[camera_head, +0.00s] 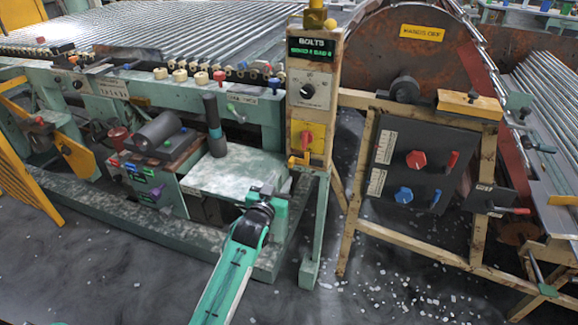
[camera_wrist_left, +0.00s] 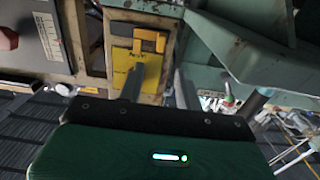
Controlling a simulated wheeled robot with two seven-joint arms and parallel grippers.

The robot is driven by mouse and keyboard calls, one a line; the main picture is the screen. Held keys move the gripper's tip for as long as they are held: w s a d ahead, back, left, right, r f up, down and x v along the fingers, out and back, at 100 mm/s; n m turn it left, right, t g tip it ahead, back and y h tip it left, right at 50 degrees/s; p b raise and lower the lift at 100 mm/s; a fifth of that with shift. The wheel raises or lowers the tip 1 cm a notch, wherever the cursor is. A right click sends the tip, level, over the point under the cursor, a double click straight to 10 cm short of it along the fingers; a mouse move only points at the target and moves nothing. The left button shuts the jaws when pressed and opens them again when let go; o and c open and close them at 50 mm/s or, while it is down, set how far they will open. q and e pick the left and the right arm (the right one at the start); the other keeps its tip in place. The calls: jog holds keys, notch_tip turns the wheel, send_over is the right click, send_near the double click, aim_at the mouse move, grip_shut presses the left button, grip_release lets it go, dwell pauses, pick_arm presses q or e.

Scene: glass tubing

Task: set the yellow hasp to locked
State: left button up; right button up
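The yellow hasp (camera_head: 298,161) sits at the lower left of a yellow plate (camera_head: 318,143) on the tan upright panel. In the left wrist view the hasp (camera_wrist_left: 152,40) is a bent orange-yellow piece at the plate's edge. I cannot tell whether it is locked. My left gripper (camera_head: 284,186) is below and in front of the panel. In the left wrist view its two grey fingers (camera_wrist_left: 160,86) stand apart with nothing between them. One finger covers part of the yellow plate (camera_wrist_left: 122,62); the hasp is beyond the fingertips. My right gripper is out of view.
A red knob (camera_head: 306,138) is on the yellow plate, with a dial (camera_head: 308,91) above. A green-topped bench (camera_head: 230,174) stands left of the panel. A dark control box (camera_head: 402,178) with red and blue knobs is at the right. Small pale debris (camera_head: 400,278) lies on the floor.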

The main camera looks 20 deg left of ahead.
aim_at(290, 163)
pick_arm(q)
jog(key=w, duration=0.8)
jog(key=shift+w+d+b, duration=0.15)
jog(key=shift+w+b, duration=0.05)
jog(key=shift+b, duration=0.2)
grip_shut()
